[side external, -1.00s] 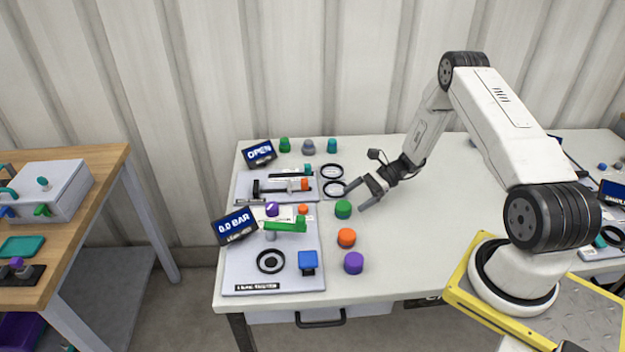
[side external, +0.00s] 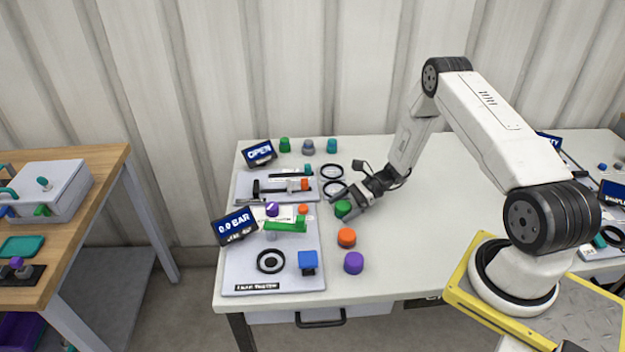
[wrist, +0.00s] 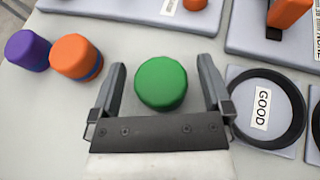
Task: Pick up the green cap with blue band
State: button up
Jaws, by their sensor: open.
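The green cap (side external: 343,208) stands on the white table right of the panels. Its blue band is hardly visible in the side view and hidden in the wrist view, where only the green top and side (wrist: 161,83) show. My gripper (side external: 341,205) is open and low at the table, with its fingers around the cap. In the wrist view, the cap sits between the two fingers of the gripper (wrist: 163,80), with a gap on each side.
An orange cap with a blue band (wrist: 77,57) and a purple cap (wrist: 28,50) stand nearby; black rings (side external: 332,171) lie on the other side. Grey panels (side external: 240,275) with a green-handled valve (side external: 287,226) are left of the cap. The table right of the caps is clear.

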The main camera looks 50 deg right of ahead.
jog(key=c, duration=1.3)
jog(key=shift+o, duration=0.2)
jog(key=shift+r, duration=0.15)
jog(key=shift+r, duration=0.75)
jog(key=s+a+r, duration=0.3)
jog(key=s+r, duration=0.8)
jog(key=s, duration=0.2)
jog(key=shift+s, duration=0.3)
jog(key=shift+a+r, duration=0.1)
jog(key=shift+r, duration=0.15)
